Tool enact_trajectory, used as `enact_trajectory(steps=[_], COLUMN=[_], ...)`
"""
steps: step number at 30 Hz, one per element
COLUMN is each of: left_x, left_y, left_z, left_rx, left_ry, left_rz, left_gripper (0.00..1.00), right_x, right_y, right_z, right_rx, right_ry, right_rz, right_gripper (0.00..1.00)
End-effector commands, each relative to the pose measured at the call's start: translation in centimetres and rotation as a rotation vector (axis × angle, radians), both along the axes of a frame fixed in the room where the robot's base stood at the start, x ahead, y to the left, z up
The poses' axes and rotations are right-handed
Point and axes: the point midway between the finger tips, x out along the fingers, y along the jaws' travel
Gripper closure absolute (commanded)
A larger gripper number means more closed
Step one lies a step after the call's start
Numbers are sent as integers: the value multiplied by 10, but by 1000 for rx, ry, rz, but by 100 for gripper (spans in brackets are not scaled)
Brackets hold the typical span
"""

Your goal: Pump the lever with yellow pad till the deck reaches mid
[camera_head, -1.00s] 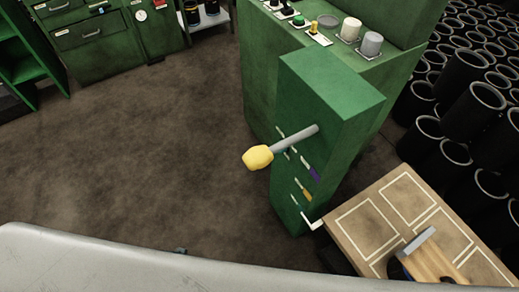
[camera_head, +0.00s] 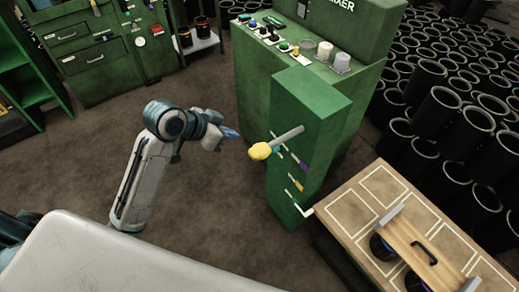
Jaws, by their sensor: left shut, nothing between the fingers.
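The lever (camera_head: 288,138) is a grey rod ending in a yellow pad (camera_head: 260,151). It sticks out to the left from the green box (camera_head: 312,105) of the machine. The deck (camera_head: 352,197) is a wooden top with white outlined rectangles, at the lower right. My left gripper (camera_head: 232,134) is shut and empty, a short way left of the yellow pad and apart from it. My right gripper is not in view.
A wooden carrier with a black handle (camera_head: 424,252) stands on the deck, with dark containers under it. Many black sleeves (camera_head: 440,100) stand at the right. Green cabinets (camera_head: 95,50) are at the upper left. Brown floor (camera_head: 75,155) is open at left.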

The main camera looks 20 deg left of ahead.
Motion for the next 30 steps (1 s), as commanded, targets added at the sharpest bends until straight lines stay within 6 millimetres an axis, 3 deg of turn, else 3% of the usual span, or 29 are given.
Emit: enact_trajectory(steps=[3, 17, 23, 30], left_x=[-4, -1, 12, 39], left_y=[-3, -6, -17, -39], left_z=[13, 9, -7, -41], left_rx=[8, 5, 2, 1], left_ry=[-13, -14, -10, -9], left_rz=[-23, -24, -23, -23], left_gripper=[100, 100, 100, 100], right_x=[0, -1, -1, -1], right_y=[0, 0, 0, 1], right_z=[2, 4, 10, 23], right_rx=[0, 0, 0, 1], right_ry=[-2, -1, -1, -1], right_rz=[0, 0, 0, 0], right_gripper=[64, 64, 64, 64])
